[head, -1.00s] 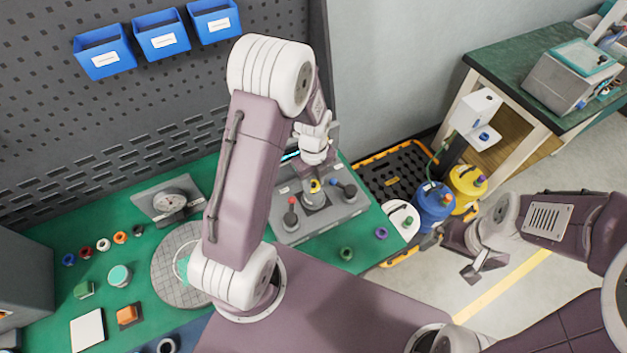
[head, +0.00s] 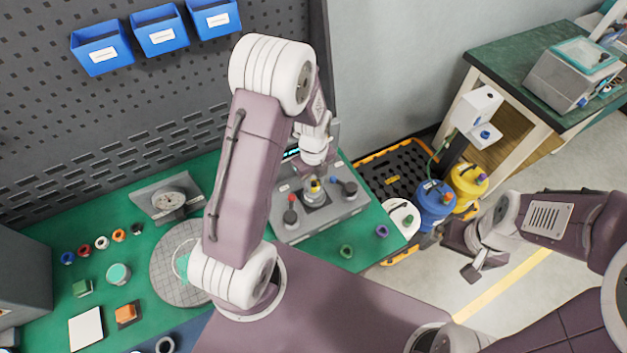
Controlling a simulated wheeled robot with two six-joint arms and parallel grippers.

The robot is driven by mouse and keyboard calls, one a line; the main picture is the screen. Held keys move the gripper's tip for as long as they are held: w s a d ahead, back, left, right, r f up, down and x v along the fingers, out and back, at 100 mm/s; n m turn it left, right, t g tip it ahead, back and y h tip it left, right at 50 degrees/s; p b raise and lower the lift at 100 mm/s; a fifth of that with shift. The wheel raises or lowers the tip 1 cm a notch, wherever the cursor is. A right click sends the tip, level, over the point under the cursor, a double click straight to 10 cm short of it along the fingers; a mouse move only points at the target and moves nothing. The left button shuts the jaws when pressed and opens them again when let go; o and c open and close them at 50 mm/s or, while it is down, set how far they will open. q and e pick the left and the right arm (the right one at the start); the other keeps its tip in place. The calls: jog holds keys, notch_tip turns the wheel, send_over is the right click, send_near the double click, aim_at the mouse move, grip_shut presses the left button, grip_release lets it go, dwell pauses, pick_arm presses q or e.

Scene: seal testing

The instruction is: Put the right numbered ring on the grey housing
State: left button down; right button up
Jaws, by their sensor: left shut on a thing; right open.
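Loose rings lie on the green bench: blue (head: 67,258), dark red (head: 84,250), white (head: 101,242), orange (head: 118,235) and black (head: 137,229) in a row at the left, green (head: 346,251) and purple (head: 382,231) near the right edge. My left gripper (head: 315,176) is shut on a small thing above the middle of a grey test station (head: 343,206). A small yellow piece (head: 315,187) shows at its tip, over a dark round seat; I cannot tell whether it is held. No numbers are readable. My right gripper (head: 480,266) is open and empty, off the bench over the floor.
Blue and yellow canisters (head: 435,200) stand beyond the bench's right end.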

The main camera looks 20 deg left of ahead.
pick_arm(q)
jog(key=shift+f, duration=0.6)
dwell(0.7)
jog(key=c, duration=1)
grip_release()
jog(key=shift+o, duration=0.2)
notch_tip(320, 180, up, 9)
jog(key=p, duration=0.8)
jog(key=shift+r, duration=0.15)
jog(key=shift+f, duration=0.2)
